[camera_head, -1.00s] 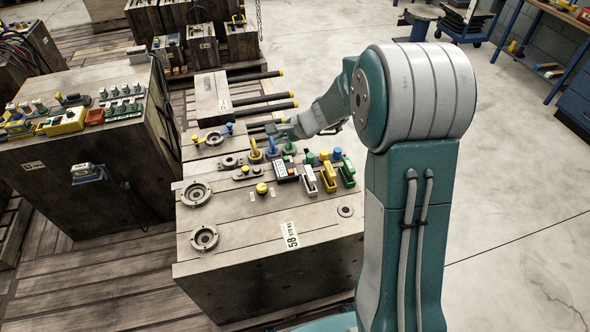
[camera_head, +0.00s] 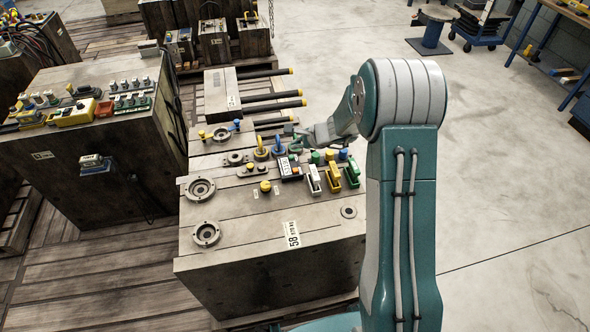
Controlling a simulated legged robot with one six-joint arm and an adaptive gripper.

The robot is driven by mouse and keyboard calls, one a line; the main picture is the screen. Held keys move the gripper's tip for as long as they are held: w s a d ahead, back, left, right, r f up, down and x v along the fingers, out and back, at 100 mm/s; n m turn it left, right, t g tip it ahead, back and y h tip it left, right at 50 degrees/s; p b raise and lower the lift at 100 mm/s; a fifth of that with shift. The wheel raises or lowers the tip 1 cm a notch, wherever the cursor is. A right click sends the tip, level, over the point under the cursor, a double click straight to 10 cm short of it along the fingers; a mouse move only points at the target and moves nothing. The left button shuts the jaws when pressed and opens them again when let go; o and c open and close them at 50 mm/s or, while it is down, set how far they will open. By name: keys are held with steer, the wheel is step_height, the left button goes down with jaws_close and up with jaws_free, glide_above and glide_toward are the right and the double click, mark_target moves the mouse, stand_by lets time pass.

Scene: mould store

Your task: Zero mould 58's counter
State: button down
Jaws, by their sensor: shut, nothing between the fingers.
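Mould 58 (camera_head: 232,226) is a worn metal block with the label "58" (camera_head: 292,235) on its front part. On its top is a small dark box with a white face (camera_head: 290,168), which looks like the counter; its digits are too small to read. My gripper (camera_head: 296,146) is shut and empty, just behind and above this box, beside the blue lever (camera_head: 279,147). Its fingertips are small and partly lost among the controls; I cannot tell whether they touch anything.
A yellow lever (camera_head: 261,148) stands left of the blue one. White, yellow and green handles (camera_head: 333,177) and coloured knobs crowd the right side. A yellow button (camera_head: 265,186) sits in front. Another mould (camera_head: 92,160) with controls stands left. Concrete floor (camera_head: 500,190) is clear at right.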

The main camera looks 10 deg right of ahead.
mark_target(294, 169)
steer(key=shift+f, duration=4.25)
steer(key=shift+f, duration=0.1)
steer(key=shift+f, duration=0.2)
steer(key=shift+s+f, duration=0.35)
steer(key=shift+f, duration=0.55)
steer(key=shift+r, duration=0.15)
steer(key=shift+w+d+r, duration=0.1)
steer(key=shift+r, duration=0.55)
